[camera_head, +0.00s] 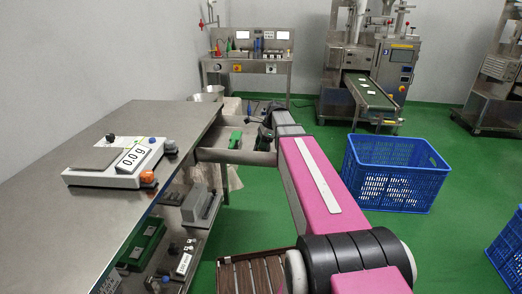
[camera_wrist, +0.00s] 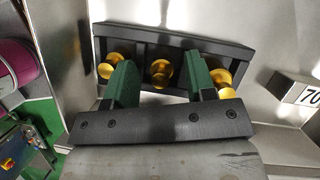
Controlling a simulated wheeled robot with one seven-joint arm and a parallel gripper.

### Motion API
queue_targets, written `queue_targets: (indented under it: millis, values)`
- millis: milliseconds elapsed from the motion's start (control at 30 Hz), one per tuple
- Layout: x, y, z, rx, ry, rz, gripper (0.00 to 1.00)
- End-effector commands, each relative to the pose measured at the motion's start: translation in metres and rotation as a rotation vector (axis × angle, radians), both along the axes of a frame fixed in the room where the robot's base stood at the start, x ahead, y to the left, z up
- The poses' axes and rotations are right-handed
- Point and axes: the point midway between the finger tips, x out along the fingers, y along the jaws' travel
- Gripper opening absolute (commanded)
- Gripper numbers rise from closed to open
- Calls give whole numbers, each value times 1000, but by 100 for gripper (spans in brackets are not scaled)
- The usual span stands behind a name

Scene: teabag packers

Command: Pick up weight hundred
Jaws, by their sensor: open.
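Several brass knobbed weights stand in a black slotted holder (camera_wrist: 225,48) in the wrist view. One is at the left (camera_wrist: 108,66), one in the middle (camera_wrist: 161,72) and one at the right (camera_wrist: 220,78). No marking shows which is the hundred weight. My gripper (camera_wrist: 160,68) is open, its two green fingers reaching over the holder on either side of the middle weight. I cannot tell whether they touch it. In the head view my arm reaches to the open metal drawer (camera_head: 237,157) at the table's end, where my gripper is mostly hidden.
A block marked 70 (camera_wrist: 300,94) is at the wrist view's right. A green item (camera_head: 235,139) is in the drawer. A blue crate (camera_head: 395,185) stands on the floor at right.

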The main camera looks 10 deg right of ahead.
Motion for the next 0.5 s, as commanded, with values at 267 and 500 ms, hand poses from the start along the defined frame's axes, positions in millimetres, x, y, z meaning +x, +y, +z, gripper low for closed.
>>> queue_targets:
  millis: [267, 500]
  values:
    - [0, 1, -1, 0, 0, 0, 34]
    - [0, 0, -1, 0, 0, 0, 0]
